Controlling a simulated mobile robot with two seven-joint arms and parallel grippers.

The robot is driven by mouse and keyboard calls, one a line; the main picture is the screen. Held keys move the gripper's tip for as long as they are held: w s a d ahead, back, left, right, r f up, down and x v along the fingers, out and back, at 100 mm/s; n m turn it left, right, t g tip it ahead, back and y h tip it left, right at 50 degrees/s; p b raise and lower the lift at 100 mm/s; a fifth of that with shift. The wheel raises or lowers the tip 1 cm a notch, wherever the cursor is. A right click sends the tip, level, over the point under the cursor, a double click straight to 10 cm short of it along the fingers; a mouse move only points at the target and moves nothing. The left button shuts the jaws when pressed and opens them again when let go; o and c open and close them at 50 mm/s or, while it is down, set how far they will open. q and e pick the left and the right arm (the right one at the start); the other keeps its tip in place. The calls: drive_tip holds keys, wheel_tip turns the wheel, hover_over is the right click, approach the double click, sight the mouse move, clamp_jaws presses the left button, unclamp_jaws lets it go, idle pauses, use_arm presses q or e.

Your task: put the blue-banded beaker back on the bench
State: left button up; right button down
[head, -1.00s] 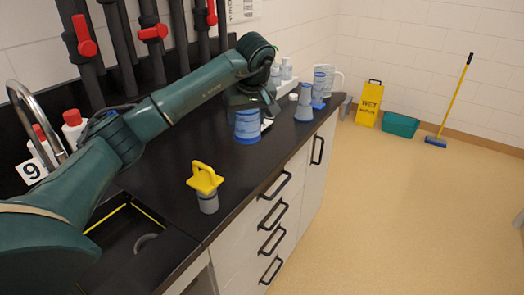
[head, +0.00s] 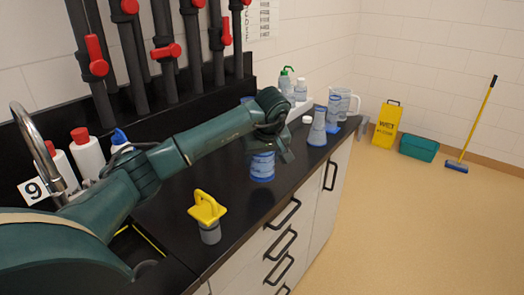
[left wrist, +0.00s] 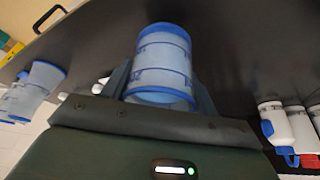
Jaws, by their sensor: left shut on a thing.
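The blue-banded beaker (head: 262,166), pale blue with darker blue bands, is over the black bench (head: 240,205) near its front edge. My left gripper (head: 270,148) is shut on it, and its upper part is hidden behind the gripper. In the left wrist view the beaker (left wrist: 162,65) sits between the two fingers. It looks upright; I cannot tell whether its base touches the bench. My right gripper is not in view.
A yellow-handled grey object (head: 208,215) stands nearer on the bench. A blue-based conical flask (head: 317,130), a jug (head: 343,103) and bottles stand beyond the beaker. Pipes with red levers (head: 166,52) line the wall. Bench around the beaker is clear.

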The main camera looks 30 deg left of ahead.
sight(262, 168)
use_arm(q)
wheel_tip(262, 168, down, 3)
drive_tip(key=shift+f, duration=0.1)
drive_tip(key=shift+f, duration=0.15)
drive_tip(key=o, duration=1.2)
